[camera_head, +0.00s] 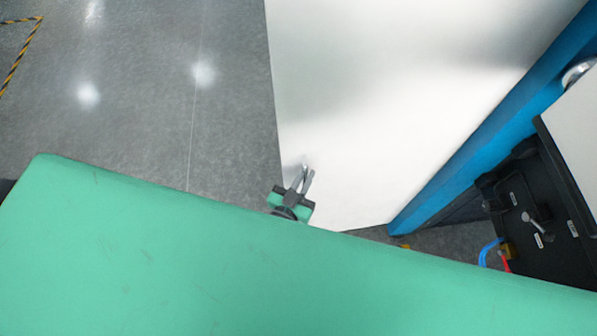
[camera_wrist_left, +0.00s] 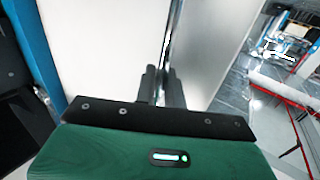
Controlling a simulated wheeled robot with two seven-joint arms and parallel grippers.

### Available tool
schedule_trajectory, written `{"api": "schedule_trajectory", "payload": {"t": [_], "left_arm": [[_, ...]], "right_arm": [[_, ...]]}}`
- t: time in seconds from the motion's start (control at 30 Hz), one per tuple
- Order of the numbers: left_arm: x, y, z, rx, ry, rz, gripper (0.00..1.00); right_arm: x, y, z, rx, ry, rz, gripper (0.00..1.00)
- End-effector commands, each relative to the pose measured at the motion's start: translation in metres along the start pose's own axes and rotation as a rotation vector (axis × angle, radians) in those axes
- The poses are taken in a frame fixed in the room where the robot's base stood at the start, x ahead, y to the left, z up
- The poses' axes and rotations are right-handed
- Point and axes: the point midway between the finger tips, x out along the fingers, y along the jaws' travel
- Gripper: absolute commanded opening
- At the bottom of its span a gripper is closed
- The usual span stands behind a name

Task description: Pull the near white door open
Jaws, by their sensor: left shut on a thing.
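The near white door (camera_head: 390,90) is a large plain white panel in the head view, standing out from the blue frame at an angle. My left gripper (camera_head: 303,178) is at the door's lower left part, near its free edge. In the left wrist view the gripper (camera_wrist_left: 160,82) has its narrow dark fingers shut at a thin upright metallic handle or edge on the white door (camera_wrist_left: 105,40). The exact grip point is partly hidden by the fingers. My right gripper is not in view.
The blue frame (camera_head: 480,125) runs along the door's right side. A black panel with fittings and blue and red hoses (camera_head: 545,205) stands at the right. Grey floor (camera_head: 140,90) left of the door is clear, with a yellow-black marking (camera_head: 22,55) at the far left.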

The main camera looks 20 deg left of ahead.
Motion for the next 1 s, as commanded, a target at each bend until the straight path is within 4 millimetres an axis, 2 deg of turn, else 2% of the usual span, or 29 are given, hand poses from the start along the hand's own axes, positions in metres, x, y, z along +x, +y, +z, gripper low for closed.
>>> {"api": "schedule_trajectory", "payload": {"t": [0.47,0.5,0.83,1.0], "left_arm": [[0.0,0.004,-0.001,-0.001,0.003,0.005,0.0],[0.0,0.004,-0.001,-0.001,0.003,0.005,0.15],[-0.002,0.003,0.0,-0.001,0.0,0.004,0.15],[-0.019,0.003,0.003,-0.001,-0.002,0.004,0.15]], "right_arm": [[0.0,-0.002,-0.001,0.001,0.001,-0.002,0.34],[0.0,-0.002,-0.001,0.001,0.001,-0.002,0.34],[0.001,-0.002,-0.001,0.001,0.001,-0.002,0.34],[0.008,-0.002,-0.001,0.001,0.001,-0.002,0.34]]}}
